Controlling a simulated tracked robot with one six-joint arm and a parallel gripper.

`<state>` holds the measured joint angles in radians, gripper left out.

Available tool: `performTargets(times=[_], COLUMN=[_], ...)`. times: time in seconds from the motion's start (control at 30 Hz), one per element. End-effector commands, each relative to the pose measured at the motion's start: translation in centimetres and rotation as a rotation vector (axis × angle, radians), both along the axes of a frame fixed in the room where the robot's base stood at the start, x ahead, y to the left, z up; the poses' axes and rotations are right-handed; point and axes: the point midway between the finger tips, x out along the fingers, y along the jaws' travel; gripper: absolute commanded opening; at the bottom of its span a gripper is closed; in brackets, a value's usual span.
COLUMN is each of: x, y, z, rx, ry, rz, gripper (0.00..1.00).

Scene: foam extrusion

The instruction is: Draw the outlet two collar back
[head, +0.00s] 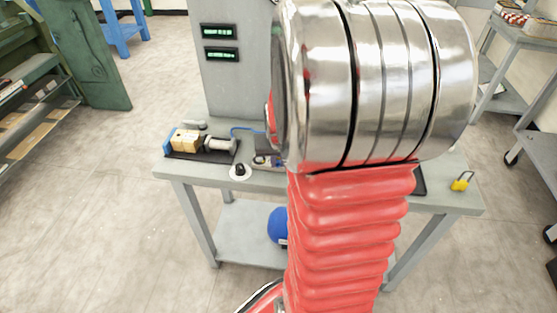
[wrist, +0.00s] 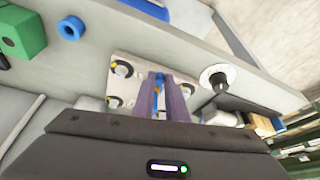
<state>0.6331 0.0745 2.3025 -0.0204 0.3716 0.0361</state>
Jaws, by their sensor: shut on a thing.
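In the wrist view my gripper (wrist: 160,88) has its two purple fingers close together over a metal plate (wrist: 140,70). A narrow blue piece (wrist: 160,83) shows between the fingers, which are shut on it; it appears to be the collar, but no outlet number can be read. Round fittings with dark rings (wrist: 122,68) stand on the plate beside the fingers. The fingers hide the fitting under them. In the head view my red arm hides the gripper and most of the plate; a blue tube (head: 245,129) runs toward that spot.
A black knob on a white disc (head: 240,172) and a yellow block device (head: 186,141) are left of the plate on the grey table (head: 180,174). A grey cabinet (head: 235,85) stands behind. A yellow padlock (head: 461,183) lies at right. A green block (wrist: 20,30) and blue ring (wrist: 70,27) show in the wrist view.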

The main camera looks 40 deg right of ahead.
Motion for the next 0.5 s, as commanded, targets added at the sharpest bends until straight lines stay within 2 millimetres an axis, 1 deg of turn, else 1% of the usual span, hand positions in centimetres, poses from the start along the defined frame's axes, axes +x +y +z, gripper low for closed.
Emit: performTargets(times=[0.37,0.5], x=[0.04,0.05], y=[0.10,0.09], z=[0.01,0.67], rx=[0.001,0.001], ry=[0.000,0.000], rz=[0.000,0.000], gripper=[0.00,0.00])
